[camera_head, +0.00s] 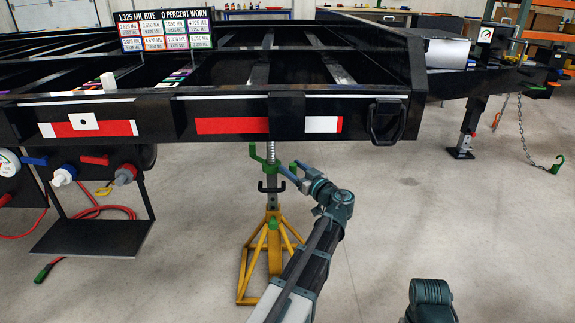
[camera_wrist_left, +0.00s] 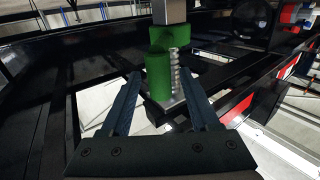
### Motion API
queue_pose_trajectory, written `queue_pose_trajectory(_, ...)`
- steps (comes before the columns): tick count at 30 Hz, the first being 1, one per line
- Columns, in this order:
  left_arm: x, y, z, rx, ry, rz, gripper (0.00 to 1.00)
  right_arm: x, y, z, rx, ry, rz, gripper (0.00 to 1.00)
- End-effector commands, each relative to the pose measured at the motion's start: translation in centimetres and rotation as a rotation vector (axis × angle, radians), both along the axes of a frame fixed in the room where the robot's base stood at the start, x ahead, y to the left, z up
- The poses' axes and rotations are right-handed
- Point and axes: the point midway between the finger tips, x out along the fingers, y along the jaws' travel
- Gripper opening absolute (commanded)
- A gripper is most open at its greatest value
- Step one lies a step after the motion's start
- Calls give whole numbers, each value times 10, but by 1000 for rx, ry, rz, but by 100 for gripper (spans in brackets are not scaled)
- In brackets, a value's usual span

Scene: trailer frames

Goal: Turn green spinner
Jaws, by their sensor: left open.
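The green spinner (camera_head: 256,152) sits around the threaded post of a yellow jack stand (camera_head: 246,270) under the front beam of the trailer frame. Its upright green handles show on both sides of the post. My left gripper (camera_head: 287,170) is open at the spinner's right side, below the beam. In the left wrist view, an upright green post of the spinner (camera_wrist_left: 158,78) stands between the open fingers of the left gripper (camera_wrist_left: 160,88), with the grey threaded post beside it. I cannot tell whether a finger touches it. My right gripper is not in view.
The black trailer beam (camera_head: 235,108) with red and white strips hangs above the stand. A black shelf (camera_head: 95,238) with hoses and connectors is at left. A chain with a green hook (camera_head: 557,165) hangs at right.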

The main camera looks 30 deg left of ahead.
Motion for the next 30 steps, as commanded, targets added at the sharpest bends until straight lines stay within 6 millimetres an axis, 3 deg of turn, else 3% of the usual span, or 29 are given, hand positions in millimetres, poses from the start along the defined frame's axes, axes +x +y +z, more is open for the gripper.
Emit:
queue_pose_trajectory(6, 11, 22, 0, 0, 0, 0, 62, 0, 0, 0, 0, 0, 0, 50)
queue_pose_trajectory(19, 13, 28, 0, 0, 0, -1, 62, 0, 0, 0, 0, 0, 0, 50)
queue_pose_trajectory(27, 13, 28, 0, 0, 0, -1, 13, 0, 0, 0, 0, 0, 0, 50)
queue_pose_trajectory(30, 13, 28, 0, 0, 0, -1, 0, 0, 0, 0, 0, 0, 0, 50)
